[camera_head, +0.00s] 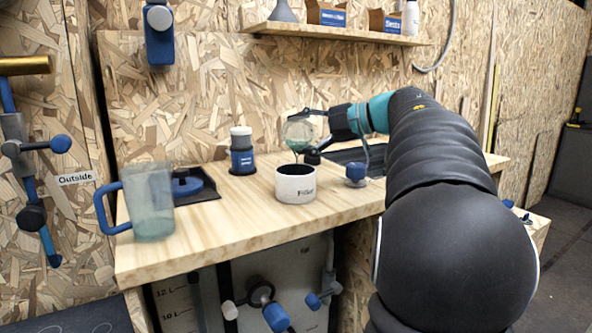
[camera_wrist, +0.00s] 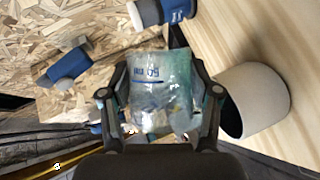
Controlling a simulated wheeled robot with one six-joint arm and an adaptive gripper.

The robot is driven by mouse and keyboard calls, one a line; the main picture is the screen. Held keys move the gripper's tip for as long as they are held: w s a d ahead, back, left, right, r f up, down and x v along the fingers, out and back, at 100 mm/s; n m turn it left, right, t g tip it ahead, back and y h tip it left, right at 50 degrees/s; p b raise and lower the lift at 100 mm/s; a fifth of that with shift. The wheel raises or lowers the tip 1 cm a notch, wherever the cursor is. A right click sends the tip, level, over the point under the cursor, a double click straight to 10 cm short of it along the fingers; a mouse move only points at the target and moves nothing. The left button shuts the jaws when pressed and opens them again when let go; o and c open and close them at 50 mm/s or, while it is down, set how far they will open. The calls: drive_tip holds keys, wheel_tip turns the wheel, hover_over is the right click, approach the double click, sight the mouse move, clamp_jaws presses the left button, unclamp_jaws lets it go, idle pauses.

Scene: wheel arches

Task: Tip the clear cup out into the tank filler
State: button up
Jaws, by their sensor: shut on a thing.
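The clear cup (camera_head: 299,128) is held by my gripper (camera_head: 312,136) above the worktop, over the back of the tank filler. The tank filler (camera_head: 295,187) is a white round collar with a dark opening and a printed label. In the wrist view my two fingers (camera_wrist: 161,100) are shut on the sides of the cup (camera_wrist: 158,82), which has blue print and a greenish tint. The filler (camera_wrist: 253,98) is right of the cup there. The cup looks tilted in the head view. I cannot tell whether liquid is running from it.
A clear jug with a blue handle (camera_head: 149,205) stands at the worktop's front left. A blue and white canister (camera_head: 242,152) stands behind the filler. A blue knob (camera_head: 355,173) is right of the filler. A shelf (camera_head: 335,34) hangs above. The wooden worktop (camera_head: 225,215) is clear in front.

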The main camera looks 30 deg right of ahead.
drive_tip(key=shift+s+a+r+n+t+b, duration=0.25)
drive_tip(key=shift+s+n+t+b, duration=0.25)
drive_tip(key=shift+b, duration=0.4)
drive_tip(key=shift+w+r+n+b, duration=0.15)
drive_tip(key=shift+r+n+b, duration=0.05)
drive_tip(key=shift+n+b, duration=0.15)
drive_tip(key=shift+n+b, duration=0.25)
drive_tip(key=shift+b, duration=0.4)
